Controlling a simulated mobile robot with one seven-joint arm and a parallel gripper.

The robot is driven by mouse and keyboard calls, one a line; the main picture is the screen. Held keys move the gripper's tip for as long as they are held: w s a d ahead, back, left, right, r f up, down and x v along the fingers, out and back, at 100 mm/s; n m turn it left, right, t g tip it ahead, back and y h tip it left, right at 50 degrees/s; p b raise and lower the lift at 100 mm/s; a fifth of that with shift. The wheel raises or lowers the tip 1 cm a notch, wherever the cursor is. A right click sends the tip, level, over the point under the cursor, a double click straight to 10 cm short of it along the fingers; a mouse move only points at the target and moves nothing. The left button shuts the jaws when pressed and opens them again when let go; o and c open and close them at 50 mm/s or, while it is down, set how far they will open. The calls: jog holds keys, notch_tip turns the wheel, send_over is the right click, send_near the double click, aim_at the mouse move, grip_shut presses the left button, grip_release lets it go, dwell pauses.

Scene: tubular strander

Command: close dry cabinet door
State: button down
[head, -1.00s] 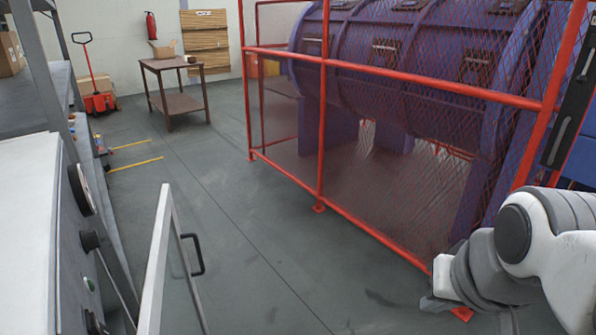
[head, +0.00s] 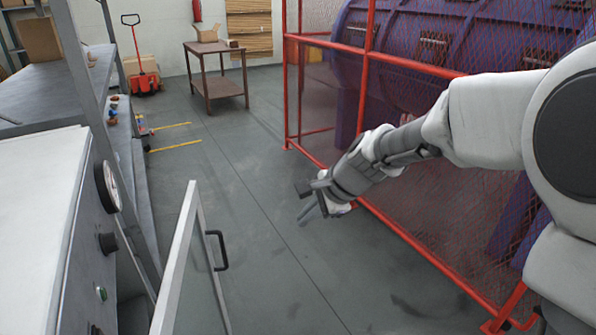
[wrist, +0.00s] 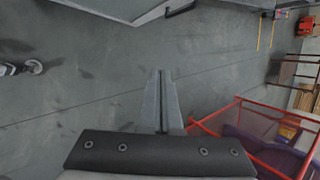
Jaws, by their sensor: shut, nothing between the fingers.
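The dry cabinet door (head: 186,262) stands open at the lower left of the head view, a pale frame around a glass pane. Its dark handle (head: 220,251) faces right. The cabinet body (head: 40,205) with a gauge and knobs is at the left edge. In the head view my gripper (head: 306,201) hangs over the floor, to the right of the door and apart from it. In the wrist view the fingers of my gripper (wrist: 161,80) are together and empty. The door (wrist: 145,10) shows at the top of the wrist view, with its handle (wrist: 179,8).
A red mesh fence (head: 400,190) guards the purple strander (head: 420,50) on the right, close to my arm. A brown table (head: 215,75) and a red pallet jack (head: 143,80) stand at the back. The grey floor between door and fence is clear.

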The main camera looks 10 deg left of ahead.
jog(key=w+a+f+m+y, duration=0.2)
jog(key=w+a+f+m, duration=0.2)
jog(key=a+f, duration=0.25)
jog(key=m+g+p, duration=0.1)
jog(key=m, duration=0.4)
send_near(223, 244)
jog(key=shift+y, duration=0.4)
jog(key=x, duration=0.1)
jog(key=b+x, duration=0.2)
jog(key=x, duration=0.1)
jog(key=shift+d+f, duration=0.2)
jog(key=shift+f, duration=0.15)
jog(key=shift+w+a, duration=0.2)
jog(key=shift+a, duration=0.3)
